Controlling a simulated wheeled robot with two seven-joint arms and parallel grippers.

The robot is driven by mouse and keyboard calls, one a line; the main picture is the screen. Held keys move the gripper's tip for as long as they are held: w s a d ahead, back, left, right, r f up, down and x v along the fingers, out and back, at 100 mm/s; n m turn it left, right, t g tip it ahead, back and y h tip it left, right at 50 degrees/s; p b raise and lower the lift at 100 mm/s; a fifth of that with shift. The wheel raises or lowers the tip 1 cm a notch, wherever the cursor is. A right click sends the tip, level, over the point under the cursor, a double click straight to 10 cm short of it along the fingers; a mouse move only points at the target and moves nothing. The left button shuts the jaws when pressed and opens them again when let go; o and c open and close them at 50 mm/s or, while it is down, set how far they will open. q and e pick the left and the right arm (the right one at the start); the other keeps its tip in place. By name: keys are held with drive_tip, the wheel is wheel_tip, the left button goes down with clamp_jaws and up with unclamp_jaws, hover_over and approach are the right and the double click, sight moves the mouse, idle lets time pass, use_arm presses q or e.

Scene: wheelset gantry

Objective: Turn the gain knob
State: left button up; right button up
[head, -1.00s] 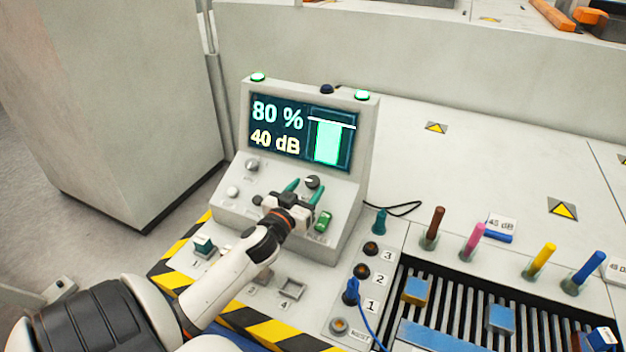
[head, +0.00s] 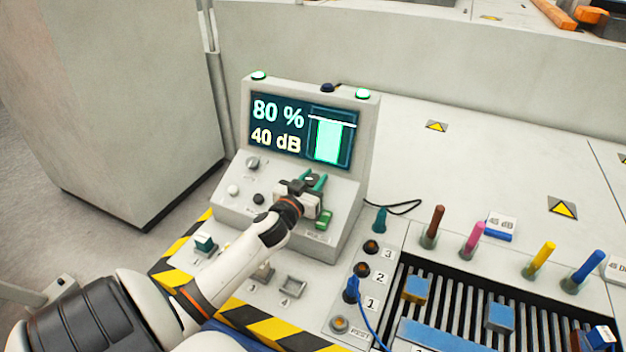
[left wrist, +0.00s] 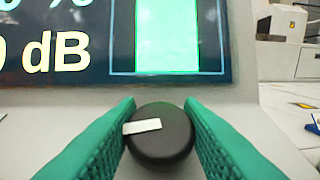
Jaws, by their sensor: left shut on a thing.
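The console (head: 345,205) has a screen (head: 303,133) reading 80 % and 40 dB, with a tall pale green bar under a white line. My left gripper (head: 309,182) is at the right-hand knob on its sloped panel. In the left wrist view its two green fingers are shut on the sides of this round black gain knob (left wrist: 160,142). The knob's white mark points left, slightly down. Its label is not readable. A second knob (head: 253,164) sits at the panel's left. My right gripper is not in view.
A white button (head: 233,190) and a black one (head: 258,199) are on the panel's left. Coloured pegs and a slotted tray (head: 455,300) are at the right.

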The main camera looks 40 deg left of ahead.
use_arm(q)
drive_tip(key=shift+r+m+h+p, duration=0.15)
drive_tip(key=shift+m+h+p, duration=0.9)
drive_tip(key=shift+m+h, duration=0.3)
drive_tip(key=m+h+p, duration=0.1)
drive_tip(key=m+h, duration=0.2)
drive_tip(key=shift+a, duration=0.1)
drive_tip(key=shift+m+h+p, duration=0.45)
drive_tip(key=shift+m+h, duration=0.4)
drive_tip(key=shift+h, duration=0.3)
drive_tip(key=shift+m+g+h, duration=0.8)
drive_tip(key=shift+m+h, duration=0.4)
drive_tip(key=shift+m, duration=0.1)
drive_tip(key=shift+f, duration=0.2)
drive_tip(key=o, duration=0.9)
drive_tip(key=shift+o, duration=0.2)
drive_tip(key=shift+p+v, duration=0.4)
drive_tip(key=shift+v, duration=5.55)
